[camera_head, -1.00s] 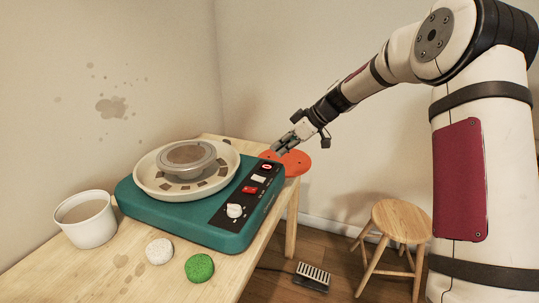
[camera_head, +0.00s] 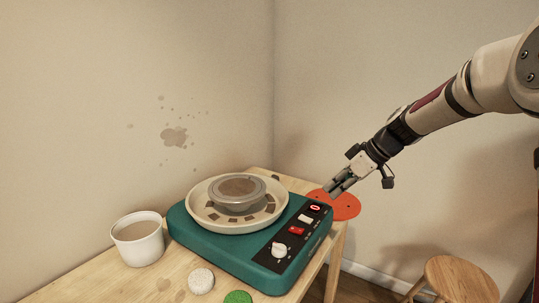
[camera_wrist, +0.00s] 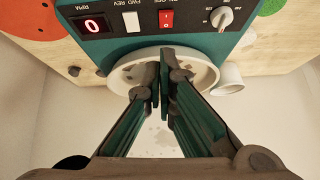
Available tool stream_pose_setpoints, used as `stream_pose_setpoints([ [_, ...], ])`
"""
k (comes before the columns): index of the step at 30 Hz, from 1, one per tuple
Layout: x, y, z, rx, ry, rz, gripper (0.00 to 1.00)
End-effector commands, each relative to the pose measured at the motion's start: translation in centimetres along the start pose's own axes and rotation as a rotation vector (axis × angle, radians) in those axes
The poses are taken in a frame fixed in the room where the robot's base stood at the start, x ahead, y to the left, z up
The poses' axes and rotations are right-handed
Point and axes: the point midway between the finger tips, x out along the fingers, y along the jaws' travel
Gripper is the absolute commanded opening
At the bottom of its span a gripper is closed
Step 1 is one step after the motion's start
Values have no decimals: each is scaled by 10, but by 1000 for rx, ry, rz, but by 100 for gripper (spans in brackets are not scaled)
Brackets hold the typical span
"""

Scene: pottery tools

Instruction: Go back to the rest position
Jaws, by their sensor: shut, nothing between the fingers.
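My gripper (camera_head: 340,188) is at the right of the head view, in the air near the far right corner of the pottery wheel and the orange disc. Its fingers are shut with nothing between them. In the wrist view the shut fingers (camera_wrist: 160,88) point toward the wheel. The teal pottery wheel (camera_head: 222,253) stands on the table with a cream splash pan (camera_head: 211,225) and a grey round wheel head on top. Its control panel (camera_wrist: 150,19) fills the top of the wrist view, with a red digit display, switches and a white knob.
A wooden stool (camera_head: 461,281) stands on the floor at lower right. Bare walls rise behind the table.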

Motion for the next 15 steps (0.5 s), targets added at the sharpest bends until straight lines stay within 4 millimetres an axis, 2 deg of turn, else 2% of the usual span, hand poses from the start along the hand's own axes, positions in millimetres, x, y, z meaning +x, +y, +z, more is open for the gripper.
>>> stream_pose_setpoints([
  [1, -12, -23, -4, 15, -37, 2, 0],
  [3, -25, -52, -2, 56, -91, 3, 0],
  [8, -56, -116, 10, 161, -201, 30, 0],
  [15, -101, -206, 48, 339, -330, 114, 0],
])
